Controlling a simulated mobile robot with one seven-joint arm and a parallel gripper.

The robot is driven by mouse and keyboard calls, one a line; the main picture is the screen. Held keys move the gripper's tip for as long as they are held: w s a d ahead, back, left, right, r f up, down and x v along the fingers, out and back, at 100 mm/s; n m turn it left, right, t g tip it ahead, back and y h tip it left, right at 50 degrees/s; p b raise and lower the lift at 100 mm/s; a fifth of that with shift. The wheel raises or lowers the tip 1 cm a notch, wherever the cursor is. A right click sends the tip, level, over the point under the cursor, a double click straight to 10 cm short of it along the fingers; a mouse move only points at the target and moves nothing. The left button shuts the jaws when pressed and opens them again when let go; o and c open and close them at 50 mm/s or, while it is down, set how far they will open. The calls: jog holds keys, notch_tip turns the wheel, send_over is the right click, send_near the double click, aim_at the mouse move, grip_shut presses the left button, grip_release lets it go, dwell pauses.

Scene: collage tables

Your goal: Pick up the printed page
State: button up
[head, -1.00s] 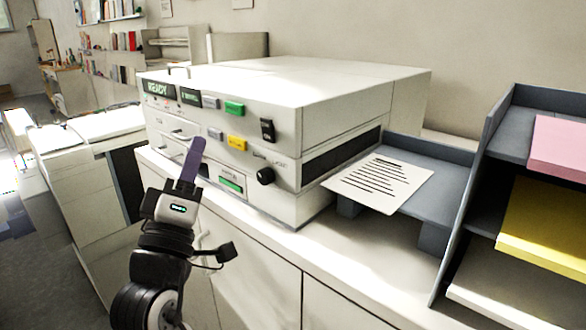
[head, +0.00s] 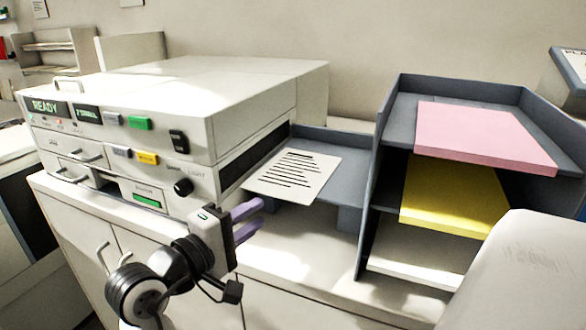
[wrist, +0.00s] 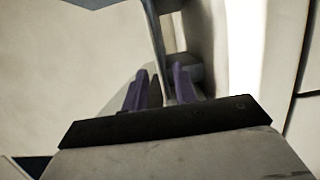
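The printed page (head: 292,175) is a white sheet with dark lines of text. It lies on the grey output tray (head: 345,170) at the right side of the copier, its near edge reaching past the tray. My gripper (head: 258,217) is below and in front of the page in the head view, apart from it. Its two purple fingers are spread with nothing between them, and they point right. The fingers also show apart in the wrist view (wrist: 160,88). I cannot make out the page for certain in the wrist view.
The white copier (head: 180,100), its display reading READY, stands left of the tray on a white cabinet (head: 300,255). A grey paper rack (head: 366,215) at the right holds pink (head: 480,135), yellow (head: 450,195) and white stacks. Bare cabinet top lies below the tray.

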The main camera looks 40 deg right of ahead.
aim_at(278, 197)
jog(key=shift+w+d, duration=0.1)
jog(key=shift+d, duration=0.65)
jog(key=d+p, duration=0.1)
jog(key=d, duration=0.1)
jog(key=d+r, duration=0.1)
jog(key=d, duration=0.1)
jog(key=shift+d+p, duration=0.15)
jog(key=shift+p, duration=0.25)
jog(key=shift+w+d+f, duration=0.1)
jog(key=shift+w+d, duration=0.05)
jog(key=shift+d, duration=0.3)
grip_shut()
